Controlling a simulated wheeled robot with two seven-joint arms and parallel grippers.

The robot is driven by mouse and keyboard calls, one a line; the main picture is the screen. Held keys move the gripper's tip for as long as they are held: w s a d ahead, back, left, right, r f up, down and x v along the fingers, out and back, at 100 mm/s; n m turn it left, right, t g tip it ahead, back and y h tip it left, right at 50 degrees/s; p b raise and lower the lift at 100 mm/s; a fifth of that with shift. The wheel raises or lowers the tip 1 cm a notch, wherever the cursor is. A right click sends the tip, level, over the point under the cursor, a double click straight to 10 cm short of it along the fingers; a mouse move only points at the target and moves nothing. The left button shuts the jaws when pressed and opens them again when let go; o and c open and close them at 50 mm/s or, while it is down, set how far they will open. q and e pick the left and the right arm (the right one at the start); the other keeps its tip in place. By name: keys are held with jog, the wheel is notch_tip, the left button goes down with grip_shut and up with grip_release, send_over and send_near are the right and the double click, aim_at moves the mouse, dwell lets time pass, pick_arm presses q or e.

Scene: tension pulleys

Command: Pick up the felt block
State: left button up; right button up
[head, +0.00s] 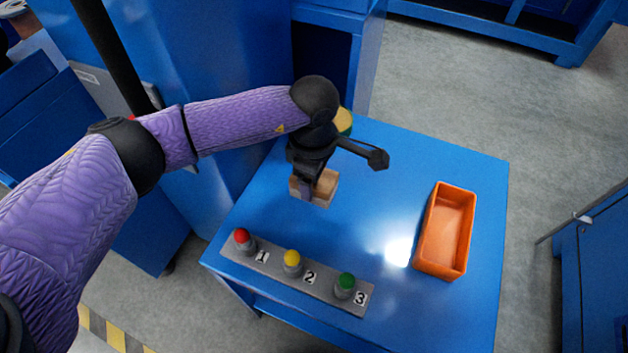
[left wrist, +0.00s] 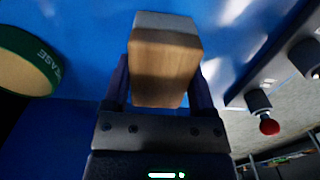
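The felt block (head: 325,187) is a tan wooden block with a pale grey layer at one end. In the head view it is at the back left part of the blue table, partly hidden by my left gripper (head: 313,182). In the left wrist view the block (left wrist: 165,68) lies between the two fingers of my left gripper (left wrist: 162,88), with a finger close against each side, and the grey end points away from the palm. The gripper looks shut on it. I cannot tell if the block touches the table. My right gripper is not in view.
A button strip (head: 325,292) with red, yellow and green buttons lies along the table's front edge. An orange bin (head: 445,232) stands at the right. A green-rimmed grease tin (left wrist: 28,62) is beside the block, partly hidden behind my arm in the head view. The table's middle is clear.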

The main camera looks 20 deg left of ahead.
pick_arm(q)
jog(key=c, duration=0.4)
jog(key=shift+r, duration=0.3)
notch_tip(320, 180, up, 3)
jog(key=shift+f+p, duration=0.1)
jog(key=shift+p, duration=1)
notch_tip(320, 180, up, 7)
jog(key=p, duration=0.4)
jog(key=shift+f, duration=0.15)
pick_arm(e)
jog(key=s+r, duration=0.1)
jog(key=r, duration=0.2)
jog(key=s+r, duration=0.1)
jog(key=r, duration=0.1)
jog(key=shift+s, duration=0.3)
pick_arm(q)
jog(key=shift+f, duration=0.1)
